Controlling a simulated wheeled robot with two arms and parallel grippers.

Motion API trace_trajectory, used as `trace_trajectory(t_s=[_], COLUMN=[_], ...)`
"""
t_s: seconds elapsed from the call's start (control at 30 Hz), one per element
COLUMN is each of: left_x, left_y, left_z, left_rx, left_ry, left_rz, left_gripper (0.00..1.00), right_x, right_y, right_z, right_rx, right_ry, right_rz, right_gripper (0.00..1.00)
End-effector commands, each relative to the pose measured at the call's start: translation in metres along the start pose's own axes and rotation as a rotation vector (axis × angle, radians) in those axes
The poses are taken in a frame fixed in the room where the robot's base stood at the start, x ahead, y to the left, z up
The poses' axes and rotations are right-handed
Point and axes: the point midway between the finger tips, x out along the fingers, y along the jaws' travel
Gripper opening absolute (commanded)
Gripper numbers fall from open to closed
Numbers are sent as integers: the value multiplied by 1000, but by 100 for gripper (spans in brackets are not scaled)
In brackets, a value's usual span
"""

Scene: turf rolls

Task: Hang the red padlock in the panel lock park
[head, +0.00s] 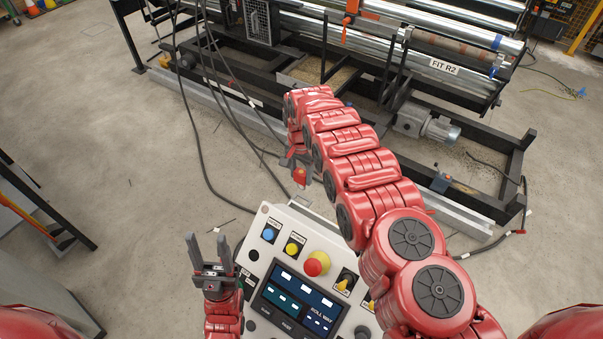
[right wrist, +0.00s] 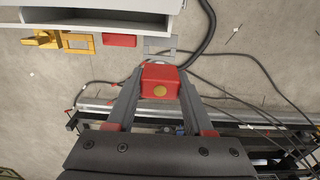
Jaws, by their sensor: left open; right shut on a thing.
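The red padlock (right wrist: 160,82) is between the two fingers of my right gripper (right wrist: 158,100), which is shut on it. It also shows in the head view (head: 300,176), beyond the panel's far edge. Its pale shackle points up in the right wrist view, towards a grey bracket (right wrist: 160,46) beside the panel; whether they touch I cannot tell. This bracket may be the lock park. The control panel (head: 268,240) has buttons, knobs and a screen. My left gripper (head: 212,248) is open and empty, at the panel's left edge.
A red block (right wrist: 118,41) and yellow fittings (right wrist: 77,42) line the panel's edge beside the bracket. Black cables (head: 203,130) cross the floor. A roller machine (head: 430,70) stands beyond. The floor at left is mostly clear.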

Motion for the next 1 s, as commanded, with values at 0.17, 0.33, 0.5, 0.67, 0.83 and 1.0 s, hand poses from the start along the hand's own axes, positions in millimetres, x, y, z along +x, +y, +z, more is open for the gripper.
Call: trace_trajectory(t_s=[0.17, 0.33, 0.5, 0.67, 0.83, 1.0], left_x=[-16, -28, -34, -33, -33, -33], left_y=[1, 1, 2, 2, 2, 2], left_z=[3, 5, 6, 6, 6, 6], left_rx=[0, 0, 0, 0, 0, 0], left_ry=[0, 0, 0, 0, 0, 0], left_rz=[0, 0, 0, 0, 0, 0], left_gripper=[50, 50, 50, 50, 50, 50], right_x=[22, 39, 48, 48, 48, 48], right_y=[0, 0, 0, 0, 0, 0], right_z=[0, 0, 0, 0, 0, 0], right_rx=[0, 0, 0, 0, 0, 0], right_ry=[1, 1, 1, 1, 1, 1], right_rz=[-1, 0, -1, -1, -1, 0], right_gripper=[0, 0, 0, 0, 0, 0])
